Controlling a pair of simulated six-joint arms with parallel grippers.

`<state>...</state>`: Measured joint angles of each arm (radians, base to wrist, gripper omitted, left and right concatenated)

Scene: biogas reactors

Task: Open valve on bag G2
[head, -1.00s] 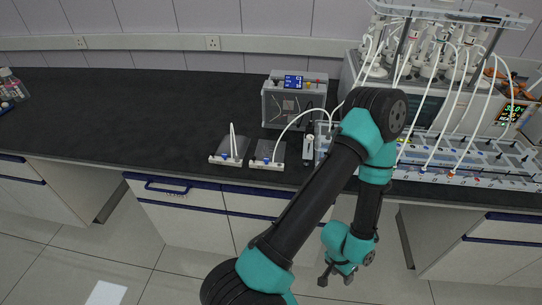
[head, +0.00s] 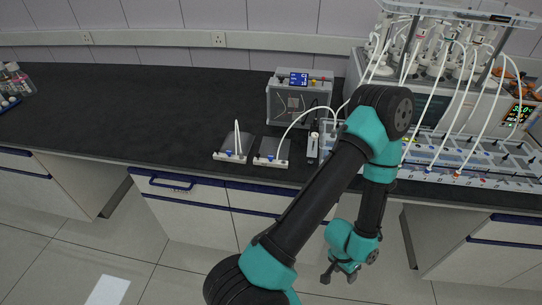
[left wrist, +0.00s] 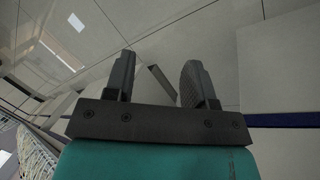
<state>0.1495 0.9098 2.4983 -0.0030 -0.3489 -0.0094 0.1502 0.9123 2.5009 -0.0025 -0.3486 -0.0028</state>
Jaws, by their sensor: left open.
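Two flat grey gas bags, a left bag (head: 237,145) and a right bag (head: 272,150), lie side by side near the bench's front edge. Each has a white front strip with a blue valve: the left valve (head: 229,153) and the right valve (head: 271,156). A white tube runs from the right bag; a short white tube stands up at the left bag. Labels are too small to read, so I cannot tell which is G2. My left gripper (head: 340,274) hangs in front of the bench, below its top, apart from the bags. In the left wrist view it is open and empty (left wrist: 160,75).
A grey box with a blue display (head: 299,98) stands behind the bags. The reactor rack with white tubes (head: 450,160) fills the right, partly behind my left arm. Bottles (head: 18,78) stand at the far left. The black benchtop (head: 120,115) left of the bags is clear.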

